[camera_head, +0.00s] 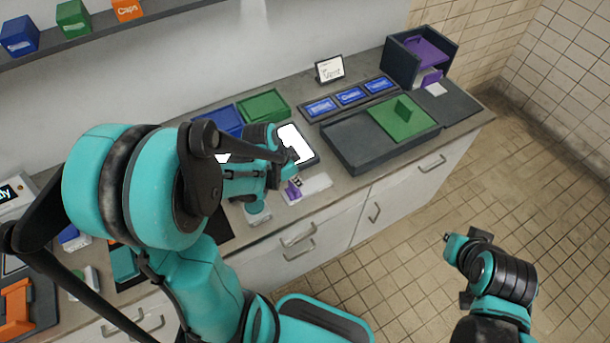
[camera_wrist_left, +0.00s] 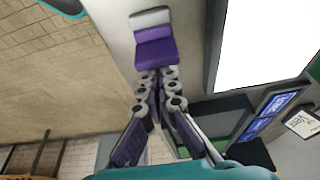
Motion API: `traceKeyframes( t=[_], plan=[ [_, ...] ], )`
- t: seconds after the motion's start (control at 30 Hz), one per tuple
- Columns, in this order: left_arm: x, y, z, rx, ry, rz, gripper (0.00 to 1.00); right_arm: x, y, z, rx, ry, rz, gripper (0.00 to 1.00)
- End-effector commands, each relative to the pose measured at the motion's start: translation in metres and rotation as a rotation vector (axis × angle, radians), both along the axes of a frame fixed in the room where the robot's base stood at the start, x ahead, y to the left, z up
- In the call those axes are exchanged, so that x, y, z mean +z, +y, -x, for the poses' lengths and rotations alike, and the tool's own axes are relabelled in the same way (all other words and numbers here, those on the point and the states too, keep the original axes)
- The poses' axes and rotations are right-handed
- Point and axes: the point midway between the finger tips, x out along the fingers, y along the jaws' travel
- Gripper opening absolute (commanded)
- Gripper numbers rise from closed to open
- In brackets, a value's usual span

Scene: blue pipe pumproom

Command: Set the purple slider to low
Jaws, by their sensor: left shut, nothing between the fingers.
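The purple slider (camera_head: 293,190) sits on a pale base plate (camera_head: 318,184) near the counter's front edge. In the left wrist view the purple slider (camera_wrist_left: 155,47) is a purple block with a pale end, just beyond my fingertips. My left gripper (camera_head: 288,177) is shut and empty, right beside the slider; its fingers (camera_wrist_left: 158,80) point at it in the wrist view. I cannot tell whether they touch it. The gripper partly covers the slider in the head view. My right gripper (camera_head: 452,246) hangs over the floor, away from the counter; its fingers are too unclear to judge.
A bright white screen (camera_head: 295,143) lies just behind the slider. Blue (camera_head: 226,120) and green (camera_head: 264,105) trays stand at the back. A dark tray with a green panel (camera_head: 402,117) is to the right. The floor in front is clear.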

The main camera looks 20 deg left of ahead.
Motion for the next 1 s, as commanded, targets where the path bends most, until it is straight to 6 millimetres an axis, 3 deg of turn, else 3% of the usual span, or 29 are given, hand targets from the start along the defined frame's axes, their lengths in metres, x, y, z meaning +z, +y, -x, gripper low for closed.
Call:
traceKeyframes(
  t=[0.33,0.57,0.8,1.0],
  plan=[
    [-0.002,-0.001,0.0,0.0,0.007,-0.004,0.0,-0.001,0.0,0.0,0.0,0.0,0.0,0.0],
    [-0.003,-0.017,-0.025,0.0,0.003,-0.002,0.0,-0.007,0.0,0.0,0.0,0.0,0.0,0.0],
    [0.057,-0.005,-0.01,0.006,0.002,0.0,0.0,0.02,0.0,0.0,0.0,0.0,0.0,0.0],
    [0.085,0.002,-0.002,0.005,0.001,0.0,0.0,0.03,0.0,0.0,0.0,0.0,0.0,0.0]
  ],
)
